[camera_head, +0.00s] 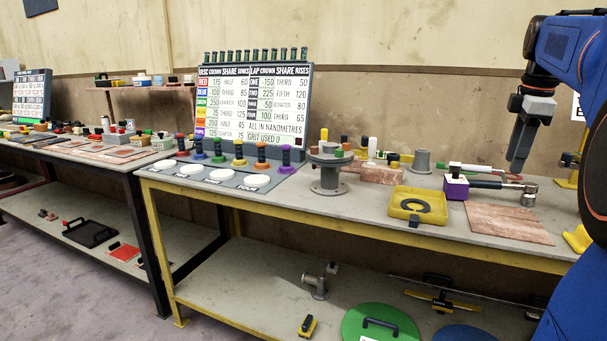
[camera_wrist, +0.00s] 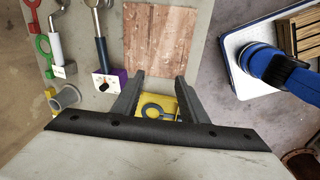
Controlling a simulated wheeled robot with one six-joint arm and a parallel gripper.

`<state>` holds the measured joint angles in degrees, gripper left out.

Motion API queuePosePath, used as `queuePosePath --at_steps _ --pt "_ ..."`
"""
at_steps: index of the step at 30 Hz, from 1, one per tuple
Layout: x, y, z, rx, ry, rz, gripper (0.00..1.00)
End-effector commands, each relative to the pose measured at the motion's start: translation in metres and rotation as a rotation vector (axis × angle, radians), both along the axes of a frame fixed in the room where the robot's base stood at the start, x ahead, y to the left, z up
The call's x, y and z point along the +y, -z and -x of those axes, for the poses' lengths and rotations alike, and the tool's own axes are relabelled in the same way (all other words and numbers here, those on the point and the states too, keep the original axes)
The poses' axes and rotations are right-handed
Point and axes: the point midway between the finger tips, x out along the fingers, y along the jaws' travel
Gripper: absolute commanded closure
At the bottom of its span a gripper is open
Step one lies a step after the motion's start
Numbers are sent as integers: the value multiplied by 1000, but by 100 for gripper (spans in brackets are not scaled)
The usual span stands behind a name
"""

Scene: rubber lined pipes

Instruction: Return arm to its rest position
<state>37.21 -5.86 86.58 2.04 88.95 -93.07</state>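My blue arm reaches in from the right edge of the head view and bends downward at the upper right. My gripper (camera_head: 514,168) hangs from it, pointing down above the right part of the workbench. In the wrist view its two dark fingers (camera_wrist: 159,78) stand apart with nothing held between them. The yellow tray (camera_wrist: 160,102) with a grey ring shows below, in the gap between the fingers. The same tray (camera_head: 419,222) lies on the bench to the left of my gripper in the head view.
The yellow-edged bench (camera_head: 300,208) holds a grey flanged stand (camera_head: 328,186), a purple block (camera_head: 456,188) with a tool, and a reddish-brown plate (camera_head: 507,223). A score board (camera_head: 253,105) stands at the back. A green disc (camera_head: 380,326) lies on the lower shelf.

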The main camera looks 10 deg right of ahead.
Motion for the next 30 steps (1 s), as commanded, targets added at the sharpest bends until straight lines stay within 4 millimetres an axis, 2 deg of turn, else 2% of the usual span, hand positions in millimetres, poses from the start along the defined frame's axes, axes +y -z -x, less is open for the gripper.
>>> queuePosePath --at_steps 5,11,15,21,30 --pt "39 15 6 -26 77 -9 61" --pt "102 48 23 -75 219 -37 61" --pt "150 80 43 -117 340 -70 61" --pt "208 133 80 -173 510 -132 61" --pt "272 225 146 -240 757 -255 61"
